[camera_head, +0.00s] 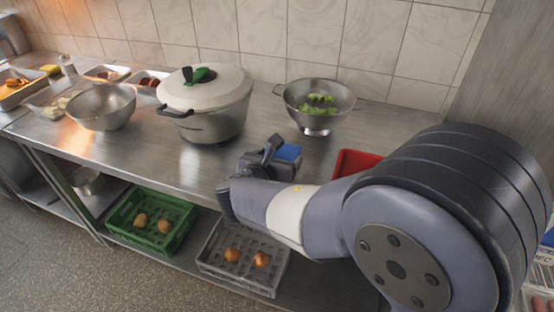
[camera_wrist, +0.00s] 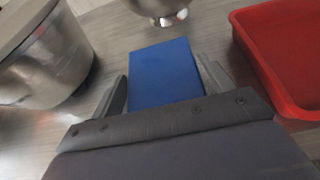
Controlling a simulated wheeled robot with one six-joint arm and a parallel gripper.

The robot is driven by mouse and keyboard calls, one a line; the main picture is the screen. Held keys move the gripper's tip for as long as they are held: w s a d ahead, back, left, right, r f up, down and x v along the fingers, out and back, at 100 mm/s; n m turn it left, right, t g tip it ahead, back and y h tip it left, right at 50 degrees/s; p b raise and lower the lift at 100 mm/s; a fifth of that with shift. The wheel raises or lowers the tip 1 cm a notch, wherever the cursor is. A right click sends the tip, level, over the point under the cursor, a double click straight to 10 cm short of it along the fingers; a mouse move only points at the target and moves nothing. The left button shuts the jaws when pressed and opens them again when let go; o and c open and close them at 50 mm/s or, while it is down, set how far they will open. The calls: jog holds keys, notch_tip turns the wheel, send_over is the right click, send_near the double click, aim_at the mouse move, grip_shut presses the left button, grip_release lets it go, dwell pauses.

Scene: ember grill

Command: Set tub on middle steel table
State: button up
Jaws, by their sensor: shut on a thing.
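My gripper (camera_wrist: 163,95) is shut on a blue box (camera_wrist: 163,73) with a flat top; this looks like the tub. Its two grey fingers lie along the left and right sides of the box. In the head view the blue box (camera_head: 288,152) shows partly behind my gripper (camera_head: 270,155), over the steel table (camera_head: 150,160). I cannot tell whether its underside touches the steel top.
A large lidded pot (camera_head: 205,105) stands left of the box. A steel colander (camera_head: 315,105) with greens stands behind it, and a red bin (camera_head: 355,162) to its right. A steel bowl (camera_head: 102,107) is farther left. Crates (camera_head: 245,255) sit on the lower shelf.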

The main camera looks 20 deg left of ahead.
jog(key=shift+f, duration=0.1)
jog(key=o, duration=1.3)
jog(key=shift+f, duration=0.1)
jog(key=shift+o, duration=0.2)
jog(key=shift+r, duration=0.3)
jog(key=v, duration=1.2)
jog(key=shift+f, duration=0.2)
jog(key=shift+s, duration=0.1)
